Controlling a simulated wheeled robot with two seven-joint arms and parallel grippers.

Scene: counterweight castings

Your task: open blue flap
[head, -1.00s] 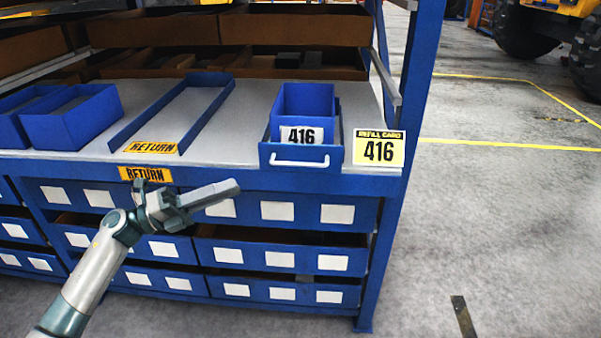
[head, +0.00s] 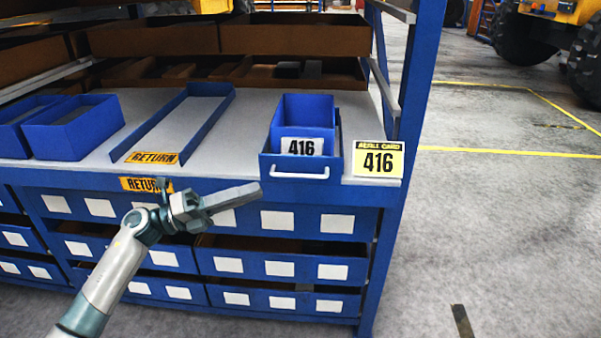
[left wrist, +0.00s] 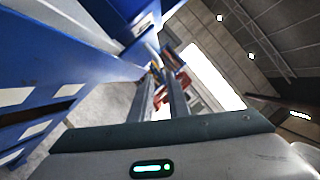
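The blue flap (head: 275,174) is the low front panel with a white bar handle (head: 300,173), standing upright at the shelf's front edge. Behind it stands a blue bin (head: 305,115) with a white 416 label (head: 302,147). My left gripper (head: 256,189) is in front of the shelf, left of and slightly below the handle in the picture, apart from it. Its two fingers (left wrist: 160,95) show a gap with nothing between them in the left wrist view. The flap cannot be made out there. My right gripper is not in view.
A yellow 416 refill card (head: 378,159) stands right of the flap. A blue-walled return lane (head: 140,140) and blue bins (head: 72,140) lie to the left. Labelled drawers (head: 290,245) fill the rack below.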

